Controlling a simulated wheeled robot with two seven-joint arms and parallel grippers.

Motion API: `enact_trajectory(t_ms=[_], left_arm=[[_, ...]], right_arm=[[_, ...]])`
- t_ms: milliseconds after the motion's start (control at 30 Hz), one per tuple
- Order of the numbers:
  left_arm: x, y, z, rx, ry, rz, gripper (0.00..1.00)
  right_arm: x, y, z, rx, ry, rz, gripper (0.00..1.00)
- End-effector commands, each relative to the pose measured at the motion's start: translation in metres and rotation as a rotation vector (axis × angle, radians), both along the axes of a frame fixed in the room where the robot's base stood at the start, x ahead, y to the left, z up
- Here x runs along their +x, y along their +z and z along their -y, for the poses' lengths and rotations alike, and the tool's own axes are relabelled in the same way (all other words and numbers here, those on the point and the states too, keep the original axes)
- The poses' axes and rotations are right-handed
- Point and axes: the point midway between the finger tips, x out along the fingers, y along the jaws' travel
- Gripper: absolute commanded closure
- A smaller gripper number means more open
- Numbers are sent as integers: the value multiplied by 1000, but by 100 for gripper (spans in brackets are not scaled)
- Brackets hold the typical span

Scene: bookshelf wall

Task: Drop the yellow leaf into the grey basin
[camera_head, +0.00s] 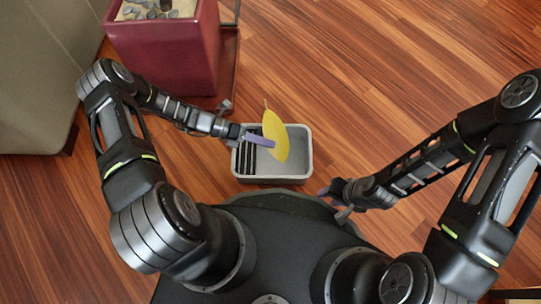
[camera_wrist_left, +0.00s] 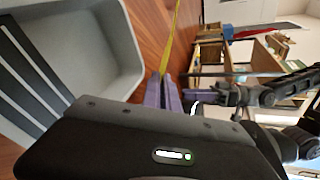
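The yellow leaf (camera_head: 276,136) is held upright over the grey basin, its thin stem pointing up. In the left wrist view the leaf (camera_wrist_left: 171,38) shows edge-on as a thin yellow strip. My left gripper (camera_head: 268,143) has its purple fingers shut on the leaf; the fingers also show in the left wrist view (camera_wrist_left: 163,90). The grey basin (camera_head: 304,150) sits on the floor in front of my base, with black slats on its left side. It also shows in the left wrist view (camera_wrist_left: 125,60). My right gripper (camera_head: 332,194) is low, right of the basin; its finger opening is unclear.
A dark red planter (camera_head: 165,55) with pebbles stands behind the basin at the upper left. A beige piece of furniture (camera_head: 40,75) is at the far left. The wooden floor (camera_head: 380,75) to the right is clear. Shelves (camera_wrist_left: 258,55) show in the left wrist view.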

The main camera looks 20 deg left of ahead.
Motion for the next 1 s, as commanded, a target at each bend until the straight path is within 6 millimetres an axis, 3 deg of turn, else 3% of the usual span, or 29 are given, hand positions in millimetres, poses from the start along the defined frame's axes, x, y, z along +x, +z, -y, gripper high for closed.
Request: enact_trajectory(t_ms=[533,967,1000], left_arm=[[0,-54,0,0,-1,1,100],[0,-59,0,1,-1,1,100],[0,-59,0,1,-1,1,95]], right_arm=[[7,-40,1,5,-6,7,64],[8,-43,1,6,-6,7,64],[8,-43,1,6,-6,7,64]])
